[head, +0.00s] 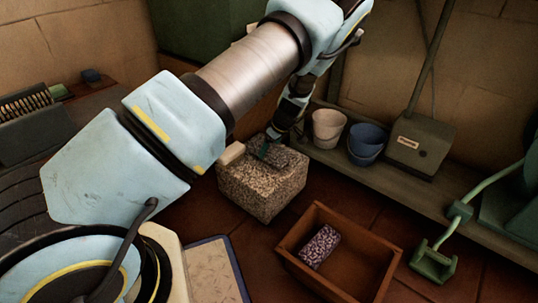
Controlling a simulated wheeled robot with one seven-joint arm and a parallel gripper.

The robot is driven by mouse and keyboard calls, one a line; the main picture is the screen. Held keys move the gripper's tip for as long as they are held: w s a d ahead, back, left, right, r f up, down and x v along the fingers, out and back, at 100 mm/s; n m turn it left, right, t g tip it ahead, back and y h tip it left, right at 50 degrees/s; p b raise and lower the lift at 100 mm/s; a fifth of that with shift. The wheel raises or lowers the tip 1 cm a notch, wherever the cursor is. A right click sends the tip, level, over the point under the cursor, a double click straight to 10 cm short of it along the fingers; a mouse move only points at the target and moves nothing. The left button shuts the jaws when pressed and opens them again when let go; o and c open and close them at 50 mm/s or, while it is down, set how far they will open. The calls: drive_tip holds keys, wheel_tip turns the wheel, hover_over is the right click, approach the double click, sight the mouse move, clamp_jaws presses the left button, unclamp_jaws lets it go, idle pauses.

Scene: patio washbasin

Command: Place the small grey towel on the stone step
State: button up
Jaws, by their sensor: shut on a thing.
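My gripper (266,148) is at the top of a speckled stone block (260,190), which looks like the stone step. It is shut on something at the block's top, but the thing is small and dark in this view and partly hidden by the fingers. I cannot make out clearly whether it is the small grey towel, or whether it touches the stone. A pale block-shaped thing (231,153) sits at the left edge of the stone top.
A cream bucket (328,128), a blue bucket (366,143) and a grey-brown box (420,143) stand on the ledge behind. A pale blue-edged panel (216,270) lies front left.

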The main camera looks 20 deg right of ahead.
drive_tip(key=shift+f, duration=0.55)
drive_tip(key=shift+f, duration=0.15)
drive_tip(key=o, duration=1.5)
drive_tip(key=p+v, duration=0.4)
drive_tip(key=v, duration=0.7)
drive_tip(key=shift+s+r+p, duration=0.2)
drive_tip(key=shift+r+p, duration=0.15)
drive_tip(key=shift+r, duration=0.25)
drive_tip(key=shift+d, duration=0.1)
